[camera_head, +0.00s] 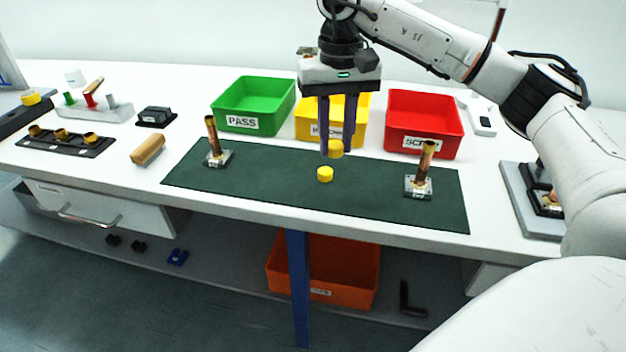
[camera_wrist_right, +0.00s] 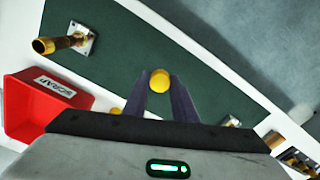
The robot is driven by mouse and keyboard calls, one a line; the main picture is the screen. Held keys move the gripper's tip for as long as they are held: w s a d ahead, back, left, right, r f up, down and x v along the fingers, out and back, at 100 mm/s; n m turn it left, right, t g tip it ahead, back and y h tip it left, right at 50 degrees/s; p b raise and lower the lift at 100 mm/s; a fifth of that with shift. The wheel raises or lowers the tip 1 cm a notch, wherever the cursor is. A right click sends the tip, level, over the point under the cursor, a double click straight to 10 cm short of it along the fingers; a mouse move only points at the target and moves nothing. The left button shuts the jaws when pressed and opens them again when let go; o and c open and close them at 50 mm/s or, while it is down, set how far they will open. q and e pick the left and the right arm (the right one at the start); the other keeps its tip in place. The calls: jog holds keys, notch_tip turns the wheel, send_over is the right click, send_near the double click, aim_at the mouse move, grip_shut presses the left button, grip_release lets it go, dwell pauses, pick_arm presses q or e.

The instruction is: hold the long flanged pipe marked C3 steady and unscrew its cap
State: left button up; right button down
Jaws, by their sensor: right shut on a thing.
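Two upright copper pipes on square flanges stand on the dark green mat (camera_head: 270,178), one at left (camera_head: 213,140) and one at right (camera_head: 425,168). Neither shows a yellow cap on top. Their markings are too small to read, so I cannot tell which is C3. My right gripper (camera_head: 336,150) is shut on a yellow cap (camera_head: 336,148), above the mat between the pipes. The held cap also shows in the wrist view (camera_wrist_right: 160,79). Another yellow cap (camera_head: 325,174) lies on the mat just in front. My left gripper is not in view.
Green PASS (camera_head: 240,123), yellow (camera_head: 306,128) and red SCRAP (camera_head: 395,140) bins stand behind the mat. A dark rack of brass parts (camera_head: 90,150) and a wooden-coloured block (camera_head: 148,150) lie left. A grey fixture (camera_head: 520,205) sits right. The mat's front is clear.

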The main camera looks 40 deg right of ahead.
send_over(336, 189)
notch_tip(336, 189, down, 6)
jog(key=shift+d+r, duration=0.1)
jog(key=shift+r, duration=0.05)
jog(key=shift+f+p, duration=0.35)
jog(key=shift+f, duration=1.7)
jog(key=shift+f, duration=0.1)
jog(key=c, duration=1.5)
grip_release()
jog(key=shift+o, duration=0.2)
